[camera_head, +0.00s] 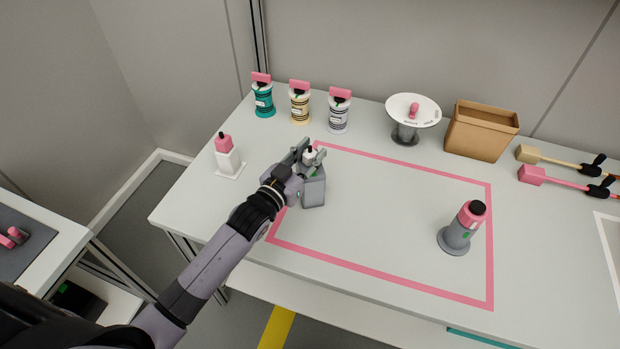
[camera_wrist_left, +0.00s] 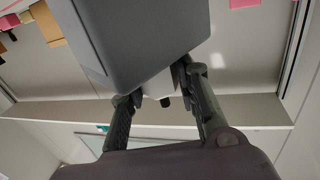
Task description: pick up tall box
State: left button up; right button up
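A grey tall box (camera_head: 314,191) with a white neck and dark tip is at the left edge of the pink outline on the table. My left gripper (camera_head: 309,154) is at its top, with one finger on each side of the white neck. In the left wrist view the grey box (camera_wrist_left: 150,35) fills the upper middle, and the fingers (camera_wrist_left: 158,92) appear shut on the white neck (camera_wrist_left: 160,88). The box's base looks at or close to the table; I cannot tell whether it touches. My right gripper is not in view.
A white bottle with a pink top (camera_head: 228,156) stands left of the box. Several pink-topped canisters (camera_head: 299,104), a round white stand (camera_head: 413,110) and a brown bin (camera_head: 482,131) line the back. A grey, pink-topped cylinder (camera_head: 460,230) stands right. The outline's middle is clear.

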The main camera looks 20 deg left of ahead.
pick_arm(q)
grip_shut()
jog(key=shift+r, duration=0.1)
dwell(0.5)
